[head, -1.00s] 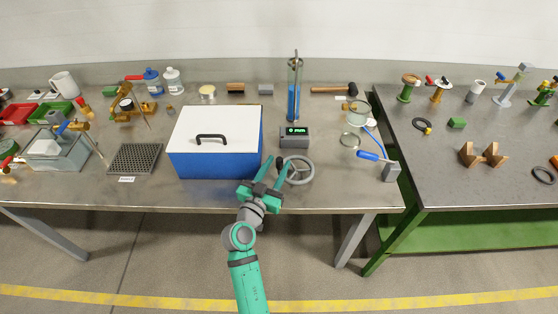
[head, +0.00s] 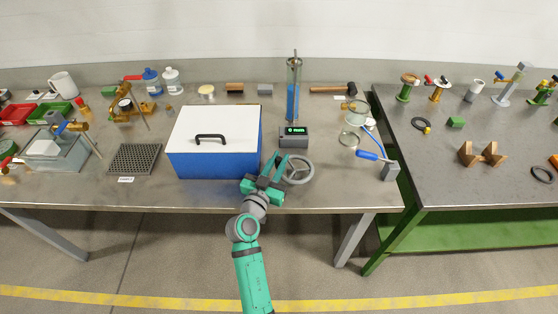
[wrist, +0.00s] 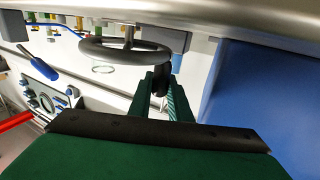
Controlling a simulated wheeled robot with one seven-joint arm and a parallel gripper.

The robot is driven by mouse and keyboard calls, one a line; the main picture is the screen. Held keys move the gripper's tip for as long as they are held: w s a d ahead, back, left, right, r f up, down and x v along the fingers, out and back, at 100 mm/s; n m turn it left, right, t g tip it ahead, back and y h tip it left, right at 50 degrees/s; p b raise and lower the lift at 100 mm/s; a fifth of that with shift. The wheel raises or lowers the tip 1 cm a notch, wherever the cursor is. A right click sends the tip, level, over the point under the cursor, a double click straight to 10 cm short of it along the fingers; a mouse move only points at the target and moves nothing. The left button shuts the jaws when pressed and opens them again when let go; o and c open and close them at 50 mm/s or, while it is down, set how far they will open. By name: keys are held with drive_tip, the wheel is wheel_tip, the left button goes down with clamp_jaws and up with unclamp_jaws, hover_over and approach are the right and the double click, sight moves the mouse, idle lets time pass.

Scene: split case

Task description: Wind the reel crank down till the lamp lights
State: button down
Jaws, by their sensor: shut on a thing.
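A grey spoked handwheel (head: 299,170) with a black crank handle stands at the table's front edge, right of the blue case. My green gripper (head: 272,170) reaches its left side from the front. In the wrist view the wheel (wrist: 125,48) shows at the top, and my gripper (wrist: 162,92) is shut on its upright black handle (wrist: 162,74). In the head view my fingers mostly hide the handle. Behind the wheel, a dark box (head: 293,137) has a small lit green display. I cannot make out a separate lamp.
The blue case (head: 215,165) with a white lid stands close left of my gripper. A clear column with blue liquid (head: 293,105) rises behind the display box. A blue-handled tool (head: 368,155) and a grey block (head: 390,171) lie to the right.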

sight(284, 178)
drive_tip(key=shift+s+y, duration=0.1)
drive_tip(key=shift+y, duration=0.2)
drive_tip(key=shift+s+d+n+t+y, duration=0.1)
drive_tip(key=shift+s+n+t+y, duration=0.2)
drive_tip(key=shift+n+y, duration=0.45)
drive_tip(key=shift+s+n+t+y, duration=0.2)
drive_tip(key=shift+n+y, duration=0.3)
drive_tip(key=shift+y, duration=0.5)
drive_tip(key=shift+s+d+n+t+y, duration=0.1)
drive_tip(key=shift+s+n+t+y, duration=0.2)
drive_tip(key=shift+n+y, duration=0.45)
drive_tip(key=shift+s+d+n+g+y, duration=0.15)
drive_tip(key=shift+s+n+y, duration=0.15)
drive_tip(key=shift+n+y, duration=0.6)
drive_tip(key=shift+s+d+n+g+y, duration=0.25)
drive_tip(key=shift+n+y, duration=0.2)
drive_tip(key=shift+y, duration=0.9)
drive_tip(key=shift+s+d+n+g+y, duration=0.1)
drive_tip(key=shift+s+n+y, duration=0.25)
drive_tip(key=shift+n+y, duration=0.55)
drive_tip(key=shift+y, duration=0.35)
drive_tip(key=shift+s+d+y, duration=0.15)
drive_tip(key=shift+y, duration=0.15)
drive_tip(key=shift+g, duration=0.3)
drive_tip(key=c, duration=1.6)
unclamp_jaws()
drive_tip(key=shift+c, duration=0.2)
